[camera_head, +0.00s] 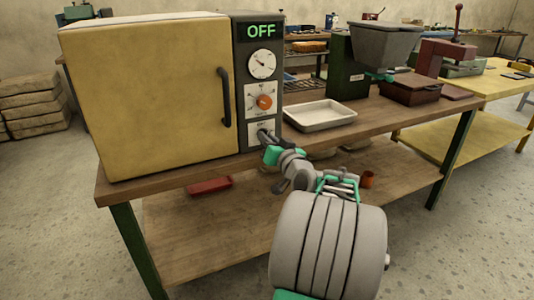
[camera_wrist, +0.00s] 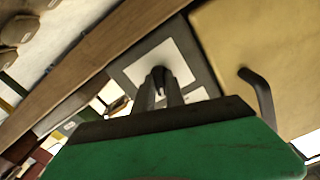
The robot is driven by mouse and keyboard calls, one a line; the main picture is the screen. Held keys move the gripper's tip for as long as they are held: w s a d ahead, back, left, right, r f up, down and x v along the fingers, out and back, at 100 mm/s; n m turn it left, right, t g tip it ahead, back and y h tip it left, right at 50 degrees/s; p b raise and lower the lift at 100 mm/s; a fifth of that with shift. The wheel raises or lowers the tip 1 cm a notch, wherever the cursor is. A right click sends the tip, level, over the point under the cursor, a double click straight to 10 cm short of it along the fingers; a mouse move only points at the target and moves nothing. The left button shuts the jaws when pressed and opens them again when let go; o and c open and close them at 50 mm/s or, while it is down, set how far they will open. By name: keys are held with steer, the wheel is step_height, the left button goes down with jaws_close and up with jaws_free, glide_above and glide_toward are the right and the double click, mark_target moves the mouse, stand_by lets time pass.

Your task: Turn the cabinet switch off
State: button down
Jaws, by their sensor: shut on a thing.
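The yellow cabinet (camera_head: 150,95) stands on the wooden bench with its door closed. Its dark control panel (camera_head: 242,60) has a display (camera_head: 261,32) reading OFF in green, a round white dial and an orange knob (camera_head: 264,102). At the bottom is a white plate (camera_wrist: 135,72) bearing the switch (camera_wrist: 158,72). My gripper (camera_head: 264,135) reaches this plate, and its fingers are closed together on the switch. In the wrist view the fingertips (camera_wrist: 161,82) hide most of the switch, so its exact tilt cannot be told.
The black door handle (camera_head: 224,97) is left of the panel, close to my gripper. A white tray (camera_head: 320,115) and a green machine with a grey hopper (camera_head: 383,45) stand to the right on the bench. A red box (camera_head: 209,186) lies on the shelf below.

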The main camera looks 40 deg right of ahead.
steer(key=n+b, duration=0.3)
steer(key=b, duration=0.2)
steer(key=shift+f+n, duration=0.15)
steer(key=shift+n, duration=0.25)
steer(key=shift+b, duration=0.3)
steer(key=c, duration=1.4)
jaws_free()
steer(key=p+v, duration=0.1)
steer(key=v, duration=0.6)
steer(key=shift+s, duration=0.4)
steer(key=shift+a, duration=0.2)
